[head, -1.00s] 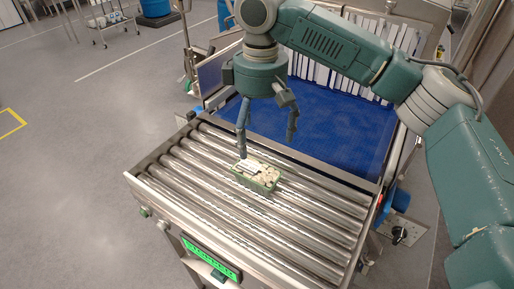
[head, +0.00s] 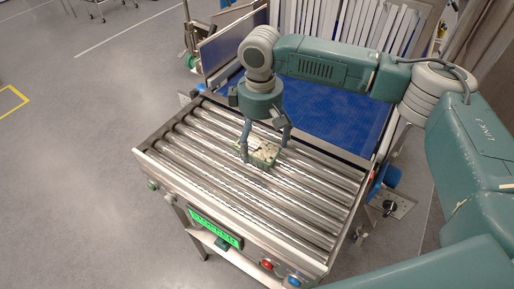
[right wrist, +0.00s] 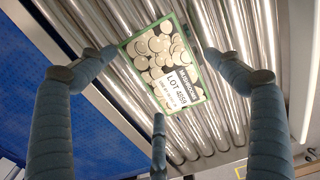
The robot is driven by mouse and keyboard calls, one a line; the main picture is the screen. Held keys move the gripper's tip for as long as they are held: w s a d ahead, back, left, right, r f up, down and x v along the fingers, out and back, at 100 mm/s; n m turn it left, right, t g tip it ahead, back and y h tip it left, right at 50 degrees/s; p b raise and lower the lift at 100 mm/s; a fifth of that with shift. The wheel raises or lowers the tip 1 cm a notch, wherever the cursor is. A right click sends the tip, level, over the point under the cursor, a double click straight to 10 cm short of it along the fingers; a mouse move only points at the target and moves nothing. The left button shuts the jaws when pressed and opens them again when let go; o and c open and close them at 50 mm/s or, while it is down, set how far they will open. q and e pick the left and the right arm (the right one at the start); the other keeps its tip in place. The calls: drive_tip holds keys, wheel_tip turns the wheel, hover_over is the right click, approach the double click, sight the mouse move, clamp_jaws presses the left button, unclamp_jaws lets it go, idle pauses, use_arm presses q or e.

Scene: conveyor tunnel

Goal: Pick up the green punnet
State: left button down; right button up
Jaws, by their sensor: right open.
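The green punnet (head: 263,155) sits on the metal rollers, filled with pale mushroom-like pieces. In the right wrist view the punnet (right wrist: 150,50) shows its green rim and a white label reading "LOT" and a number. My right gripper (head: 265,150) points down over the punnet with its fingers open, spread to either side of it. In the right wrist view the fingers of my right gripper (right wrist: 160,70) stand apart, with the punnet between and beyond them. I cannot tell whether any finger touches it. My left gripper is not in view.
The roller conveyor (head: 190,145) has bare rollers around the punnet. Behind it lies a blue belt (head: 325,115) leading to a white strip curtain (head: 345,22). A green-lit display (head: 214,228) and buttons line the conveyor's front edge. Open floor lies to the left.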

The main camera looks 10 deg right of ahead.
sight(259, 144)
drive_tip(key=shift+f, duration=0.1)
drive_tip(key=c, duration=1.1)
drive_tip(key=shift+c, duration=0.5)
drive_tip(key=shift+w+r, duration=0.1)
drive_tip(key=shift+r, duration=0.25)
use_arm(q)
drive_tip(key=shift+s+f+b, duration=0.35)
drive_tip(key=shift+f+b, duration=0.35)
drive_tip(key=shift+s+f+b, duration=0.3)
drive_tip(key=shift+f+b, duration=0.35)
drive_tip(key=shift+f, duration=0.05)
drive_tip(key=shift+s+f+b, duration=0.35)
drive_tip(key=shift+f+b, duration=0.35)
use_arm(e)
wheel_tip(259, 144, up, 20)
drive_tip(key=shift+f, duration=0.25)
